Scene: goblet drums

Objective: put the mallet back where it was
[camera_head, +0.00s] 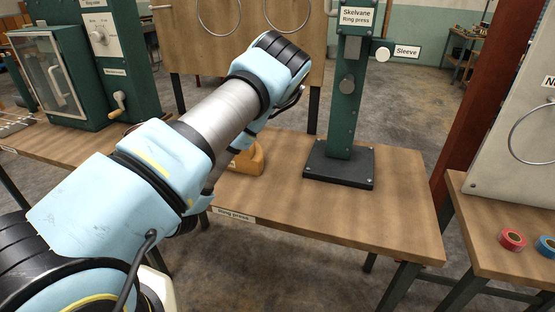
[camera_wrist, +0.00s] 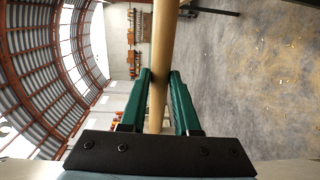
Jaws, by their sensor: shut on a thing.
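In the wrist view, my gripper (camera_wrist: 160,76) has its two green fingers closed on a pale wooden handle (camera_wrist: 163,40), which I take to be the mallet's. The handle runs between the fingers and out at the top of the picture. The mallet's head does not show in the wrist view. In the head view my arm covers the middle, and neither the gripper nor the handle can be made out. An orange-brown wooden piece (camera_head: 256,160) sits on the table (camera_head: 300,217) just right of my arm, partly hidden; I cannot tell what it is.
A green ring press (camera_head: 344,110) on a black base stands on the table, with a "Sleeve" sign beside it. A green glass-fronted cabinet (camera_head: 61,88) stands at left. Red tape (camera_head: 512,239) and blue tape (camera_head: 547,246) lie on the right table. The front right of the middle table is clear.

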